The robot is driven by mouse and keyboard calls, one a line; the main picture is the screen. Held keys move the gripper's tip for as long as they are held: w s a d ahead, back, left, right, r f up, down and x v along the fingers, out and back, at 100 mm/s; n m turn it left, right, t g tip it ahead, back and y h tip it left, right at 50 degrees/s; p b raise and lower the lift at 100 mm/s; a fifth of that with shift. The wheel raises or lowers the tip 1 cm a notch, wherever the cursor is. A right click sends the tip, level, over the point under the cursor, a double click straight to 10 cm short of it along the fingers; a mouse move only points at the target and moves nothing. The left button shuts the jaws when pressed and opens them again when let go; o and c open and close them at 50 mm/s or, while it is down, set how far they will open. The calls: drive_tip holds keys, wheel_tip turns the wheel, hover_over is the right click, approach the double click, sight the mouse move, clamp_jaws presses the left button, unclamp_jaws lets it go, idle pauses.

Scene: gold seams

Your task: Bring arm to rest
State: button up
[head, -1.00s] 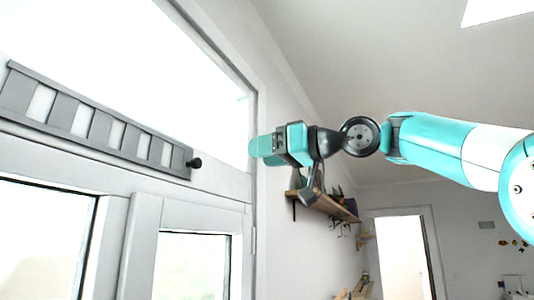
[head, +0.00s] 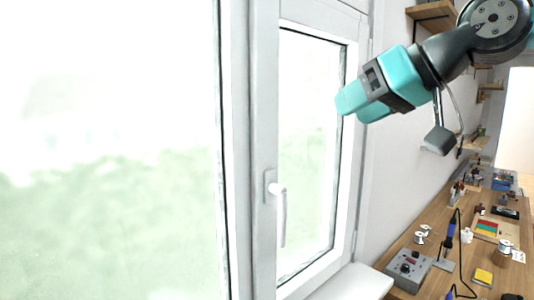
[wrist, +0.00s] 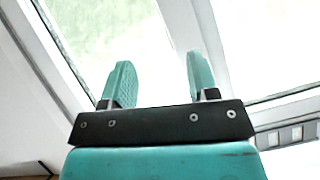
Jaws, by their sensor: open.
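My gripper (head: 352,105) is at the upper right in the head view, raised in front of the window and the wall beside it. Its teal fingers point left and slightly down. In the wrist view the two fingers (wrist: 160,85) stand apart with nothing between them, and the window frame lies behind them. My arm bends at a dark joint at the top right of the head view.
The window (head: 308,150) has a white handle (head: 280,205); a white sill (head: 355,283) lies below. A wooden workbench (head: 385,262) at the lower right holds a grey box (head: 408,268), a yellow item (head: 483,277), and other small things. A wooden shelf (head: 432,15) is near my arm.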

drive_tip(key=s+f+g+h+b, duration=0.1)
drive_tip(key=s+f+g+b, duration=0.1)
drive_tip(key=s+f, duration=0.5)
drive_tip(key=s+f+g+h+b, duration=0.1)
drive_tip(key=s+f, duration=0.6)
drive_tip(key=f, duration=0.7)
drive_tip(key=s+f+n+g+h+b, duration=0.1)
drive_tip(key=s+f+g, duration=0.4)
drive_tip(key=f, duration=0.6)
drive_tip(key=s+h+b, duration=0.1)
drive_tip(key=s+b, duration=0.1)
drive_tip(key=shift+s+d+f+b, duration=0.15)
drive_tip(key=shift+d+f+b, duration=0.1)
drive_tip(key=shift+d+b, duration=0.15)
